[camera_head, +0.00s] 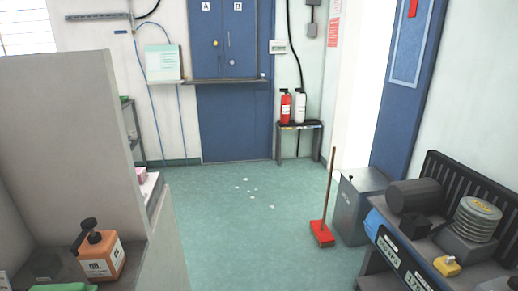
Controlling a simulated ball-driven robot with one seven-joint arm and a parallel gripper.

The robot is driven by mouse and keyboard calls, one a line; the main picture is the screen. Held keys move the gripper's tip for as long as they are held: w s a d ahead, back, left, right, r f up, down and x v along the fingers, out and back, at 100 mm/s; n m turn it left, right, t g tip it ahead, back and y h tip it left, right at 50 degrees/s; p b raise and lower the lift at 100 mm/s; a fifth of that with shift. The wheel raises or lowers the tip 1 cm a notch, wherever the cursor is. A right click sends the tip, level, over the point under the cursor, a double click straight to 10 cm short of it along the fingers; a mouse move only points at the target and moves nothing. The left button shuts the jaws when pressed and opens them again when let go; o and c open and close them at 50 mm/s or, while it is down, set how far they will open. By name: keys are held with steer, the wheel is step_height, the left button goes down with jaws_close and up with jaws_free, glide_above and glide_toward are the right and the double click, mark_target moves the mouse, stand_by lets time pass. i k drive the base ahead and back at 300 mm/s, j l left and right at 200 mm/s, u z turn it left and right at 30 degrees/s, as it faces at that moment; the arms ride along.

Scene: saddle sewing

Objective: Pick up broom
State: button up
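The broom (326,205) stands upright on the green floor, right of the middle in the head view. It has a thin brown wooden handle and a red head (322,234) that rests on the floor. It is just left of a grey metal bin (352,210); I cannot tell whether the handle touches the bin. My gripper is not in view.
The green floor (240,240) between me and the broom is open, with small white scraps (250,188) on it. A workbench (372,262) with dark machine parts stands at right. A grey partition (70,150) stands at left. Fire extinguishers (286,106) are on a far stand.

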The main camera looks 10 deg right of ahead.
mark_target(322, 234)
steer(key=i, duration=1.2)
steer(key=i+z, duration=0.1)
steer(key=i, duration=1.15)
steer(key=i+j, duration=0.2)
steer(key=i, duration=1)
steer(key=i+z, duration=0.3)
steer(key=z, duration=0.15)
